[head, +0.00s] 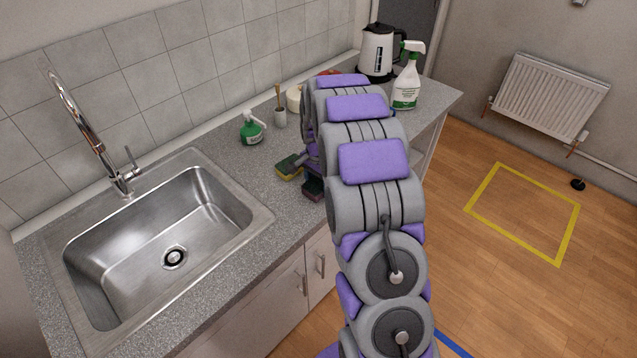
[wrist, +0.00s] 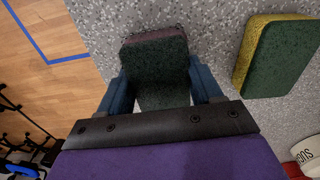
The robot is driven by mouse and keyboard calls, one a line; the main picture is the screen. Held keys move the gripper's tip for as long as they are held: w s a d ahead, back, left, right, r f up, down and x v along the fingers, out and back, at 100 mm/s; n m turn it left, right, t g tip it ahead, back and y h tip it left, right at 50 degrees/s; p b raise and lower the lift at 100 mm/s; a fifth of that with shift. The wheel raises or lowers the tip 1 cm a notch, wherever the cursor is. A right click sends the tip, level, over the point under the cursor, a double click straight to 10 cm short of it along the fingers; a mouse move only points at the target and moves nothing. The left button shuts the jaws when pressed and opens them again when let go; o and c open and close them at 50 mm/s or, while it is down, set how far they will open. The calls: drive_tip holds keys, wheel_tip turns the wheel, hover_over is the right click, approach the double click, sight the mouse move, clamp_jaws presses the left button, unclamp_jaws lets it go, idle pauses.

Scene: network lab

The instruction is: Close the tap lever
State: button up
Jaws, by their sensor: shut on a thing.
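The chrome tap (head: 82,125) stands at the back of the sink, at the left of the head view. Its small lever (head: 131,158) sticks up on the right side of the tap base. I see no water stream. My gripper (wrist: 160,88) is well to the right of the tap, low over the worktop. Its blue fingers are shut on a dark green and dull red sponge (wrist: 155,52). This sponge also shows in the head view (head: 312,188). My arm hides most of the gripper there.
A green and yellow sponge (wrist: 276,56) lies beside the held one. A green soap bottle (head: 251,129) and a brush holder (head: 280,117) stand behind. The steel sink (head: 175,257) is empty. A spray bottle (head: 407,78) and kettle (head: 378,51) stand at the far end.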

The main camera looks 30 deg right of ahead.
sight(318, 183)
drive_tip(key=shift+f, duration=0.1)
drive_tip(key=o, duration=0.9)
drive_tip(key=shift+o, duration=0.2)
drive_tip(key=shift+f+b, duration=0.15)
drive_tip(key=shift+b, duration=0.15)
wheel_tip(318, 183, up, 18)
drive_tip(key=p, duration=0.4)
drive_tip(key=shift+a+f+p, duration=0.15)
drive_tip(key=shift+a+p, duration=0.05)
drive_tip(key=shift+p, duration=0.1)
